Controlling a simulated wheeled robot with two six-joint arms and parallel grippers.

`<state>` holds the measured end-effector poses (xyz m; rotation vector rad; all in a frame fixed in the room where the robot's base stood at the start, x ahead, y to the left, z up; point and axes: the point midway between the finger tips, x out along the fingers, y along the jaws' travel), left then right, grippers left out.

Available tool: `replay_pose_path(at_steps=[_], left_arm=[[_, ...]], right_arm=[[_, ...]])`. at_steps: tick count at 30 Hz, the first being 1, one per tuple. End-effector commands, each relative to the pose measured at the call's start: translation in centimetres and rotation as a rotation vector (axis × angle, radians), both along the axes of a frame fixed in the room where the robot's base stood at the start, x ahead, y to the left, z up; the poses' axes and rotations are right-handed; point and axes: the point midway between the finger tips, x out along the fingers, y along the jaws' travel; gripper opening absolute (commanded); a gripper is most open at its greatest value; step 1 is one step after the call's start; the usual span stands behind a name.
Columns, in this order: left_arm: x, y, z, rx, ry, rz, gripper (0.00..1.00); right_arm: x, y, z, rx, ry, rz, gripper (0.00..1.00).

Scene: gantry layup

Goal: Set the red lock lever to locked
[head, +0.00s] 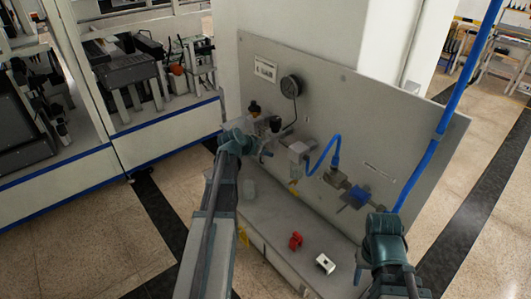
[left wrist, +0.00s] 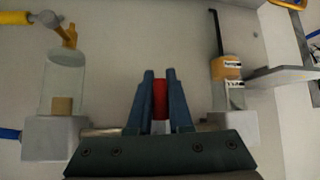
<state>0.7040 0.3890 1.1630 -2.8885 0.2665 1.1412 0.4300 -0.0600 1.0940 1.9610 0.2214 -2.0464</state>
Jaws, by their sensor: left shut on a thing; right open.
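The red lock lever (left wrist: 160,98) shows in the left wrist view as a short upright red piece between two blue fingers. My left gripper (left wrist: 159,82) is shut on it. Its lower part and base are mostly hidden by the fingers and palm, so I cannot tell its setting. In the head view my left gripper (head: 250,142) is at the left part of the upright grey panel (head: 340,120), and the lever is hidden there. My right gripper (head: 384,223) is open in front of the panel's lower right, apart from the lever.
The panel carries a gauge (head: 291,86), a blue hose (head: 322,160) and a blue valve (head: 357,196). A loose red piece (head: 296,241) and a white bracket (head: 325,263) lie on the ledge below. A clear bowl (left wrist: 62,85) and a labelled cylinder (left wrist: 227,68) flank my left fingers.

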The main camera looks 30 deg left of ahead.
Motion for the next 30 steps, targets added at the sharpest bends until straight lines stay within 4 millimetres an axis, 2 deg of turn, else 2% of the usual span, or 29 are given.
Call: replay_pose_path(at_steps=[8, 9, 14, 23, 26, 30], left_arm=[[0.0, 0.0, 0.0, -0.003, 0.0, 0.001, 0.0], [0.0, 0.0, 0.0, -0.003, 0.0, 0.001, 0.2], [0.0, 0.0, 0.0, -0.002, 0.0, 0.001, 0.47], [-0.1, 0.0, 0.1, -0.001, 0.0, 0.001, 0.47], [-0.6, 0.1, 0.8, -0.001, 0.0, 0.001, 0.47], [-2.3, 0.3, 2.6, -0.001, 0.001, 0.001, 0.47]], right_arm=[[0.0, 0.0, 0.0, 0.0, 0.0, 0.0, 0.5], [0.0, 0.0, 0.0, 0.0, 0.0, 0.0, 0.5], [0.0, 0.0, 0.0, 0.0, 0.0, 0.0, 0.5], [0.0, 0.0, 0.1, 0.0, 0.0, 0.0, 0.5], [0.0, 0.0, 0.8, 0.0, 0.0, -0.001, 0.5], [0.0, 0.0, 2.7, 0.001, 0.0, -0.003, 0.5]])
